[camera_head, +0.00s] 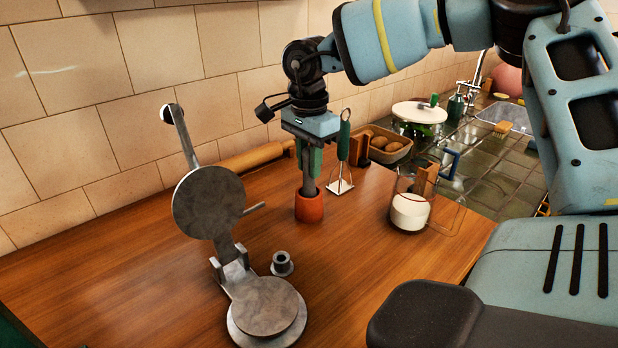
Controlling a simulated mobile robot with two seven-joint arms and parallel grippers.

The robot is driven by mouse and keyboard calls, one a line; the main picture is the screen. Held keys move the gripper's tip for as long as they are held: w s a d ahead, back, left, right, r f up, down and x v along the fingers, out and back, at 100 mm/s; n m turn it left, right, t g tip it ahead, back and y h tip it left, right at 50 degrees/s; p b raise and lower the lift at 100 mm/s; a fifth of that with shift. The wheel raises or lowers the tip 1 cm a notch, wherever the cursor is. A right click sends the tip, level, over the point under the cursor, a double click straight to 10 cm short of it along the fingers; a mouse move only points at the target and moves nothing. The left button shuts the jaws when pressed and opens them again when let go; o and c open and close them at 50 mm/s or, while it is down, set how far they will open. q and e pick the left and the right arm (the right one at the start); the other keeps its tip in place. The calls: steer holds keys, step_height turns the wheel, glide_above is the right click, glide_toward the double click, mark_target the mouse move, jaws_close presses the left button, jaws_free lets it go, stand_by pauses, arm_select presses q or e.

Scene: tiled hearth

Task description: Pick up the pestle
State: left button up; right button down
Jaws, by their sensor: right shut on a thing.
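My right gripper (309,183) points straight down over the reddish-brown cup-shaped mortar (310,208) on the wooden counter. Its fingers are shut, with green parts beside them, and their tips reach the mortar's mouth. The pestle is mostly hidden by the fingers and the mortar's wall, so its outline cannot be made out. The mortar stands upright on the counter. My left gripper is not in view.
A grey metal press (208,203) stands open at left, with a small grey spool-shaped piece (282,264) beside it. The counter's front middle (360,270) is clear.

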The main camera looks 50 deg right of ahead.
step_height(320, 180, up, 10)
steer(key=shift+r, duration=0.1)
stand_by(0.5)
